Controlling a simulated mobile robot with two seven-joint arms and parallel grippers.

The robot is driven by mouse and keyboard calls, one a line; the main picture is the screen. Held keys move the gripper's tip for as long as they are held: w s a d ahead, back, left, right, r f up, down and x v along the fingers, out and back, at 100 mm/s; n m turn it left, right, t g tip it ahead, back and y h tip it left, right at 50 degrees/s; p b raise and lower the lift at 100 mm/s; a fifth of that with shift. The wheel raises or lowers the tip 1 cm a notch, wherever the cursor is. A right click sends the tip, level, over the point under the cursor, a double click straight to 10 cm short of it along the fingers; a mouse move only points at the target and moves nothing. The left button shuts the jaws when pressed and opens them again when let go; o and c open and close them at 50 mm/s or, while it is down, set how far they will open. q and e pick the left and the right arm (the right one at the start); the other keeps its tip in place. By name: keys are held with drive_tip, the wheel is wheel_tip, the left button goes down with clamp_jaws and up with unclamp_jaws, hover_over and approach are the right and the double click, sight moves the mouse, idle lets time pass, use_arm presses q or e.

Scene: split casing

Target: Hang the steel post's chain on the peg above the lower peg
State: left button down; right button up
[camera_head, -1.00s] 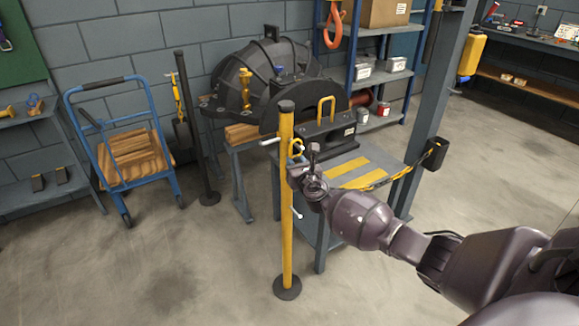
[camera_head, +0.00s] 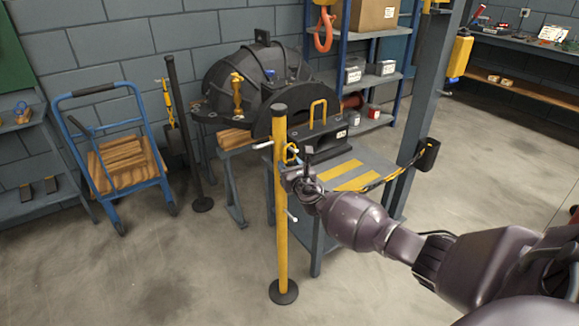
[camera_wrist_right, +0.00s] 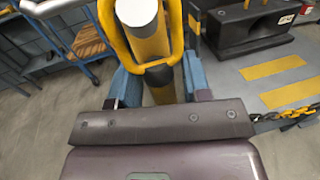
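The yellow post (camera_head: 281,240) stands upright on a round black base. Its upper peg (camera_head: 264,145) points left in the head view; its lower peg (camera_head: 292,217) is below. A yellow ring (camera_head: 290,154) is at the upper peg's height. In the right wrist view, the ring (camera_wrist_right: 110,40) appears around the pale upper peg (camera_wrist_right: 141,12). The chain (camera_head: 378,184) runs from the steel post (camera_head: 432,105) toward my right gripper, which hides its end. My right gripper (camera_wrist_right: 164,80) is open, its blue-grey fingers apart on either side of the ring's lower end. My left gripper is not visible.
A grey table (camera_head: 378,160) with yellow stripes is close behind the yellow post and carries a black casing part (camera_head: 318,134). A blue cart (camera_head: 75,140) and a dark post (camera_head: 188,140) are at left. The floor in front is clear.

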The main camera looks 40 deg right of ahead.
drive_tip(key=shift+o, duration=0.8)
drive_tip(key=shift+s, duration=0.15)
drive_tip(key=shift+s+a+r, duration=0.1)
drive_tip(key=shift+s, duration=0.2)
drive_tip(key=p+v, duration=0.2)
drive_tip(key=v, duration=0.8)
drive_tip(key=shift+p, duration=0.4)
drive_tip(key=shift+w, duration=0.1)
